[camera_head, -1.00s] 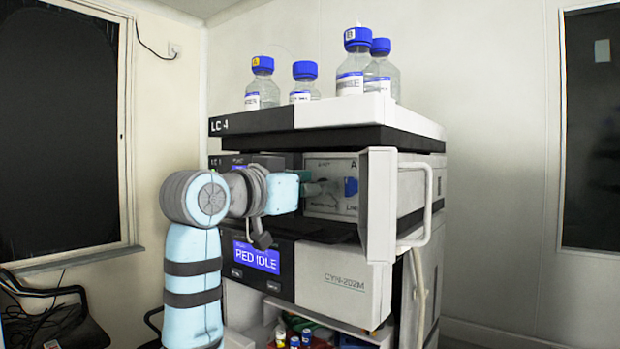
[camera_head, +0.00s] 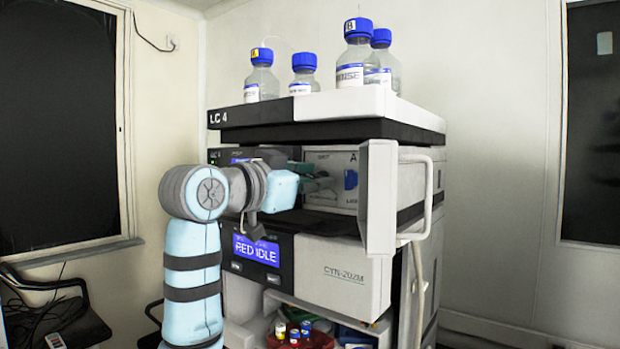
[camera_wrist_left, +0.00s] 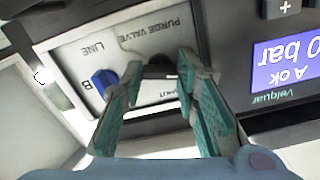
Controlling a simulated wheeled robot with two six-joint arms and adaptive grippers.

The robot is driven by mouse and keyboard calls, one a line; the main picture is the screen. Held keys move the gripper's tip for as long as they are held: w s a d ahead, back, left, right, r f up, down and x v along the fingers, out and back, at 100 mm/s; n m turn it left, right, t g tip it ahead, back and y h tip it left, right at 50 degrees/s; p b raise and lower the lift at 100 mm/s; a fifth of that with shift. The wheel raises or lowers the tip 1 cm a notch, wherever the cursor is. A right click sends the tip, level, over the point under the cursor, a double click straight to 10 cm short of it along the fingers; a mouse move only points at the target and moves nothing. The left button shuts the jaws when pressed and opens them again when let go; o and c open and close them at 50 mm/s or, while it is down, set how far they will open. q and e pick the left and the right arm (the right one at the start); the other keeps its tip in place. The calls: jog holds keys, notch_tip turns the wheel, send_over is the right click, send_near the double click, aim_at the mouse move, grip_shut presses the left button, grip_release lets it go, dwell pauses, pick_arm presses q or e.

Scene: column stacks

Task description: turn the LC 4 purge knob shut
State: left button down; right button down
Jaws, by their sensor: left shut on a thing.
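The LC 4 stack (camera_head: 219,117) stands in the middle of the head view, with a pump panel (camera_head: 343,163) open to view. My left gripper (camera_head: 322,181) reaches in from the left to this panel. In the left wrist view the dark purge knob (camera_wrist_left: 160,70), under the PURGE VALVE label, sits between the two green fingertips of my left gripper (camera_wrist_left: 159,73). The fingers are shut on it. In the head view the gripper hides the knob. A separate blue LINE knob (camera_wrist_left: 103,80) is beside it; it also shows in the head view (camera_head: 351,180). My right gripper is in neither view.
An open white door (camera_head: 379,200) with a handle stands out just right of the panel. Several blue-capped bottles (camera_head: 356,60) stand on top. A display (camera_head: 256,251) reading RED IDLE is below. A chair (camera_head: 60,310) stands at lower left.

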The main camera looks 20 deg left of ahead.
pick_arm(q)
jog(key=m+p, duration=0.1)
jog(key=m, duration=0.6)
jog(key=shift+r, duration=0.15)
jog(key=m+p, duration=0.1)
jog(key=m, duration=0.3)
jog(key=shift+m, duration=1.8)
jog(key=c, duration=1.5)
grip_release()
jog(key=shift+c, duration=0.2)
